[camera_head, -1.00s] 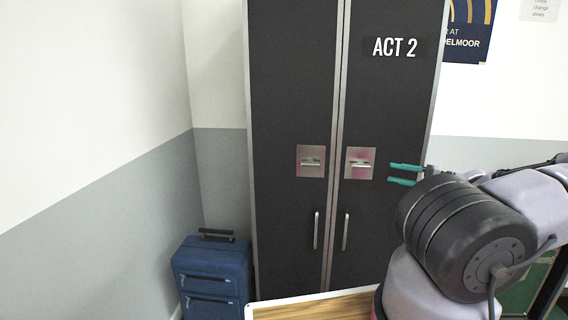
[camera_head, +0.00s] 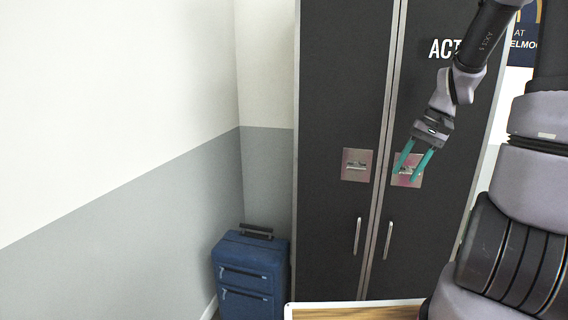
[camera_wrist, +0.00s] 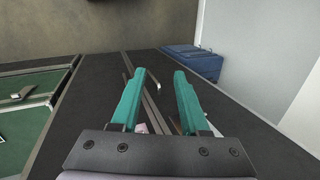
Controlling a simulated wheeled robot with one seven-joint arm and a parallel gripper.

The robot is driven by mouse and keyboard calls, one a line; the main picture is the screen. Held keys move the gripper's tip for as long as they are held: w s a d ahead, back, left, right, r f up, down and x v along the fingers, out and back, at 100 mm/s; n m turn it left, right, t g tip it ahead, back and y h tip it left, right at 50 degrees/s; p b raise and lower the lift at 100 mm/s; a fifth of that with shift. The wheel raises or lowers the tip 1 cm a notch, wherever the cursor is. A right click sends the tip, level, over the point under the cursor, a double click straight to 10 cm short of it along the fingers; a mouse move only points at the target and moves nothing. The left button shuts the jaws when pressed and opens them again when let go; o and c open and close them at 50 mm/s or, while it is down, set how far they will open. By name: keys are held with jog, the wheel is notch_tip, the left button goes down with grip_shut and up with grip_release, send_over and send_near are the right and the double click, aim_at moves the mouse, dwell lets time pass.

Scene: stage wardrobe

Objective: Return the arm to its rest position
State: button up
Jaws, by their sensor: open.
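My gripper (camera_head: 414,160) has two teal fingers, set apart, with nothing between them. In the head view it points down in front of the right door of a dark wardrobe (camera_head: 334,100) marked ACT 2. Its fingertips overlap the right latch plate (camera_head: 408,178) in the picture; I cannot tell whether they touch it. The wrist view shows the open fingers (camera_wrist: 158,78) with the wardrobe front (camera_wrist: 215,112) behind them. The wardrobe doors look closed. My arm comes down from the upper right.
A blue suitcase (camera_head: 250,272) stands on the floor left of the wardrobe, by the grey and white wall. A wood-topped surface (camera_head: 350,314) with a pale edge is at the bottom. A green, metal-edged case (camera_wrist: 25,125) shows at left in the wrist view.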

jog(key=s+a+r+t+h, duration=0.1)
jog(key=s+a+r+t, duration=0.2)
jog(key=s+r, duration=0.3)
jog(key=s+a+r+t+h, duration=0.1)
jog(key=s+a+r+t, duration=0.2)
jog(key=s+r, duration=0.4)
notch_tip(320, 180, up, 5)
jog(key=shift+s+a+f, duration=0.1)
jog(key=shift+s+a, duration=0.2)
jog(key=shift+a, duration=0.4)
